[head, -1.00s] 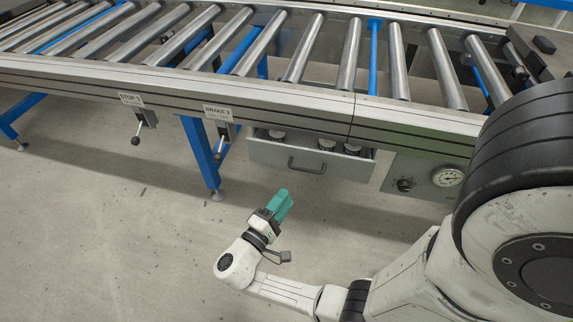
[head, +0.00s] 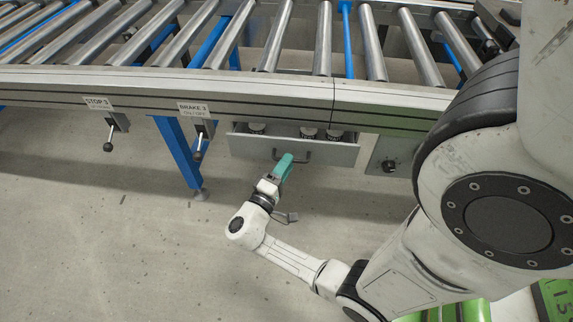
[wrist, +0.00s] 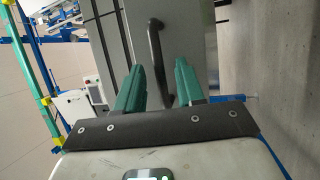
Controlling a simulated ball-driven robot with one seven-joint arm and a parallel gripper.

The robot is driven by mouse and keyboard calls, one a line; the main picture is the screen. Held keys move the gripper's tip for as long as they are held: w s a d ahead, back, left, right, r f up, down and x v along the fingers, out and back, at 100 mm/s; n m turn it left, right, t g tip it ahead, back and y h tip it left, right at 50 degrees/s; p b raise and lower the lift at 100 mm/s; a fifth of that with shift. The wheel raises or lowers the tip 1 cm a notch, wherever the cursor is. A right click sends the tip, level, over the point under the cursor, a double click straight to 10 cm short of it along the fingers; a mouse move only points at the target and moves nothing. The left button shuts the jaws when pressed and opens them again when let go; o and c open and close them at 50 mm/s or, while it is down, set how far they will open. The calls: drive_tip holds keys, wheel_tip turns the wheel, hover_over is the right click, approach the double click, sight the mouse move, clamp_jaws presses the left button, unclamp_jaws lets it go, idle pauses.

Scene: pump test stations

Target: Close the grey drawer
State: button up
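The grey drawer (head: 244,147) hangs under the conveyor and is partly pulled out, its open top showing several round dark-and-pale items inside. Its dark bar handle (head: 308,156) is on the front panel, and my gripper's teal fingers cover its left part in the head view. My gripper (head: 286,159) is in front of the drawer. In the wrist view the drawer front (wrist: 192,35) fills the upper middle. The handle (wrist: 157,60) lies ahead, in line with the gap between the two spread fingers of my gripper (wrist: 160,66). Contact with the handle cannot be told.
The roller conveyor (head: 300,88) runs above the drawer. Lever units labelled STOP 3 (head: 112,128) and BRAKE 3 (head: 200,135) hang to the left, by a blue leg (head: 178,150). A panel with a knob (head: 389,166) sits right of the drawer. Floor in front is clear.

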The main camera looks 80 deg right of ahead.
drive_tip(key=shift+s+d, duration=0.15)
drive_tip(key=shift+d, duration=0.2)
drive_tip(key=shift+c, duration=0.2)
clamp_jaws()
